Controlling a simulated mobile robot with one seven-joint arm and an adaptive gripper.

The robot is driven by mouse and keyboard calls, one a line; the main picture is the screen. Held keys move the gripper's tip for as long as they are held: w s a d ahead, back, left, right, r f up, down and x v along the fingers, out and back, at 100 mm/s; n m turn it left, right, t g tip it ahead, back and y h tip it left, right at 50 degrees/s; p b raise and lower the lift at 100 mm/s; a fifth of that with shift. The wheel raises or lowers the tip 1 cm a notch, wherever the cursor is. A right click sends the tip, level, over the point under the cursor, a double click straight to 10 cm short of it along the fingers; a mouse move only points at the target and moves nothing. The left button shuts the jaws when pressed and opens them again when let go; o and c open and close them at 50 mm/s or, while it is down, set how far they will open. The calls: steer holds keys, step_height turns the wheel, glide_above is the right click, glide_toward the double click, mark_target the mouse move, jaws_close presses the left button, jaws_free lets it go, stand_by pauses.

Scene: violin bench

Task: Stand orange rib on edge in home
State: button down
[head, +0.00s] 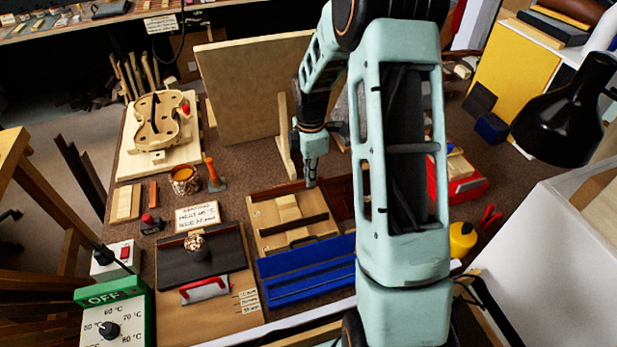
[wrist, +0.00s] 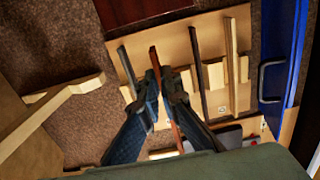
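The orange rib (wrist: 154,57) is a thin reddish-brown strip standing on edge in the wrist view, over the pale slotted rack (wrist: 215,75). My gripper (wrist: 163,82) points down at the rack, its fingertips close together on either side of the rib. It looks shut on the rib. The fingers hide part of the rib, and I cannot tell whether its lower edge touches the rack floor. Other thin strips stand beside it, a dark one (wrist: 198,70) on its right and another (wrist: 128,68) on its left. In the head view my gripper (head: 311,181) is at the rack's far right corner.
A blue tray (head: 305,278) lies in front of the rack (head: 262,215). A large upright board (head: 255,85) with a wooden foot (head: 284,145) stands behind. A glue pot (head: 184,180) and a violin body on a form (head: 160,125) are on the left.

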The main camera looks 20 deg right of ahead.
steer(key=shift+f+b, duration=2.7)
steer(key=shift+f, duration=1.5)
steer(key=c, duration=2.1)
jaws_free()
steer(key=shift+r, duration=0.15)
step_height(320, 180, up, 12)
steer(key=shift+f, duration=0.1)
